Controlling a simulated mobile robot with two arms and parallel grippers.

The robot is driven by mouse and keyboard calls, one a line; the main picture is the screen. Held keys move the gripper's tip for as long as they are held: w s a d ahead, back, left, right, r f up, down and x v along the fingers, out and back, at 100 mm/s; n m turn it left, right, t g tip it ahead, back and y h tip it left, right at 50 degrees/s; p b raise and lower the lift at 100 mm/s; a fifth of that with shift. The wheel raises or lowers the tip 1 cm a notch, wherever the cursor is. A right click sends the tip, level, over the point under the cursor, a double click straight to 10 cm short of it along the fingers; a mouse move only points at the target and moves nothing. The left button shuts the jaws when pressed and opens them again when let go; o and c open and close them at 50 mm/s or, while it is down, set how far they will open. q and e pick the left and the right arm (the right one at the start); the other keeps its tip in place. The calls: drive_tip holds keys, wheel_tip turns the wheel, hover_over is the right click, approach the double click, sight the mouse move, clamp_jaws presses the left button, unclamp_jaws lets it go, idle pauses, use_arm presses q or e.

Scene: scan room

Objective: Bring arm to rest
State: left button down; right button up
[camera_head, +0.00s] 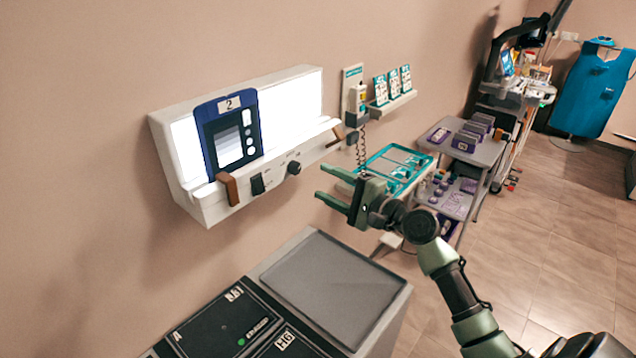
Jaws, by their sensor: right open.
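My right gripper (334,188) is open and empty. Its green fingers point left, toward the lit wall box, with air between them and it. My right arm comes in from the lower right corner. The lit wall box (310,92) is mounted on the left wall. My left gripper does not show.
A cabinet with a grey tray top (335,290) stands below my right gripper. A teal tray (372,163) is partly hidden behind my gripper. A grey cart (484,154) stands beyond. A blue apron (592,95) hangs far right. The floor (560,230) at right is clear.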

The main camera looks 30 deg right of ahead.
idle(0.5)
drive_tip(key=s+a+f+n+g, duration=0.4)
drive_tip(key=s+a+f+n, duration=0.2)
drive_tip(key=s+a+f, duration=0.3)
drive_tip(key=s+a+f+n+g, duration=0.5)
drive_tip(key=s+a+f+n, duration=0.15)
drive_tip(key=f, duration=0.35)
drive_tip(key=s+f+n+g+h, duration=0.2)
drive_tip(key=s+f+n+h, duration=0.1)
drive_tip(key=s, duration=0.6)
drive_tip(key=s+f+n+g+h, duration=0.2)
drive_tip(key=s+n+g+h, duration=0.15)
drive_tip(key=s, duration=0.55)
wheel_tip(320, 180, down, 28)
drive_tip(key=s+b, duration=0.2)
drive_tip(key=b, duration=0.1)
drive_tip(key=s+d+f+g+b, duration=0.1)
drive_tip(key=s+d+f+b, duration=0.2)
drive_tip(key=s+f, duration=1.3)
wheel_tip(320, 180, down, 4)
drive_tip(key=shift+s+r+n+y, duration=0.1)
drive_tip(key=shift+s+n+y, duration=0.2)
drive_tip(key=shift+n+y, duration=0.1)
